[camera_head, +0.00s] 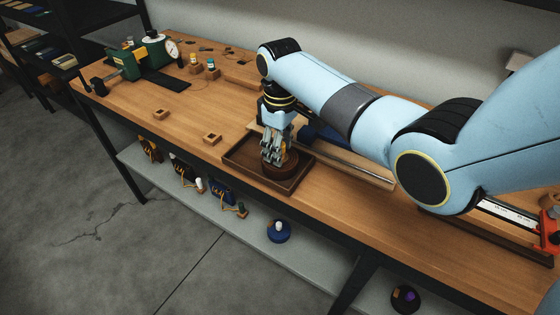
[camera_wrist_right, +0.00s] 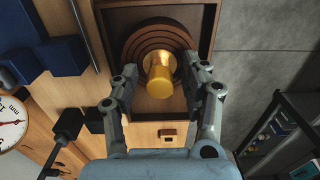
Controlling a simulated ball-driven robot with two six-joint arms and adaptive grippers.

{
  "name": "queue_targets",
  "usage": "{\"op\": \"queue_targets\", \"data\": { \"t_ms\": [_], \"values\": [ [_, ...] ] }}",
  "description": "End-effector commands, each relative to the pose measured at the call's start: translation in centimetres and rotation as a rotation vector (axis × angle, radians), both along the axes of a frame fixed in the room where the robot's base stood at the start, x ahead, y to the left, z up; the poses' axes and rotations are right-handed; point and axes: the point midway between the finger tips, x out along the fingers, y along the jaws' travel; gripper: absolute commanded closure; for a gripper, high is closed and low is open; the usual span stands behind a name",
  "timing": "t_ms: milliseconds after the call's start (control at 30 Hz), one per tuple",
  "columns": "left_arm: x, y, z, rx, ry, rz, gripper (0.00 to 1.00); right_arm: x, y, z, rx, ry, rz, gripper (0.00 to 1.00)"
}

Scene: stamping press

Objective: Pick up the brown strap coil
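The brown strap coil (camera_head: 284,168) lies in a dark wooden tray (camera_head: 240,166) on the bench. In the right wrist view the coil (camera_wrist_right: 135,42) shows as concentric brown rings. A golden cylinder (camera_wrist_right: 160,76) stands over its middle and hides part of it. My right gripper (camera_head: 275,160) points down over the coil. In the wrist view the fingers of my right gripper (camera_wrist_right: 160,88) are apart, one on each side of the golden cylinder, with a gap visible on the left. Contact on the right side is unclear. My left gripper is not in view.
A green press with a dial (camera_head: 150,58) stands at the far left of the bench. Small wooden blocks (camera_head: 212,138) lie left of the tray. A blue object (camera_head: 322,135) is behind it. The lower shelf (camera_head: 215,215) holds several items. The bench's front edge is close to the tray.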

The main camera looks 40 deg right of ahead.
Motion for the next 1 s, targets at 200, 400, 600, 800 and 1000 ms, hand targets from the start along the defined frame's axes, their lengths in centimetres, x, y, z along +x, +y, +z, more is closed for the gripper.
{"op": "queue_targets", "data": {
  "t_ms": [200, 400, 600, 800, 1000],
  "values": [
    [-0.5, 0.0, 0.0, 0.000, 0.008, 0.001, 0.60, 0.0, 0.0, 0.0, 0.000, 0.000, 0.000, 0.85],
    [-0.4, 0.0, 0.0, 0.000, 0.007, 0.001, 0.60, 0.0, 0.0, 0.0, 0.000, 0.000, 0.000, 1.00],
    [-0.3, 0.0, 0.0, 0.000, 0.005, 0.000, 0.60, 0.0, 0.0, 0.0, 0.000, 0.000, 0.000, 1.00],
    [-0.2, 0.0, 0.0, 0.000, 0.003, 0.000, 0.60, 0.0, 0.0, 0.1, 0.001, 0.000, 0.000, 1.00],
    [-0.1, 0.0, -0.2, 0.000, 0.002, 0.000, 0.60, 0.1, 0.0, 1.3, 0.000, -0.003, 0.000, 1.00]
  ]
}}
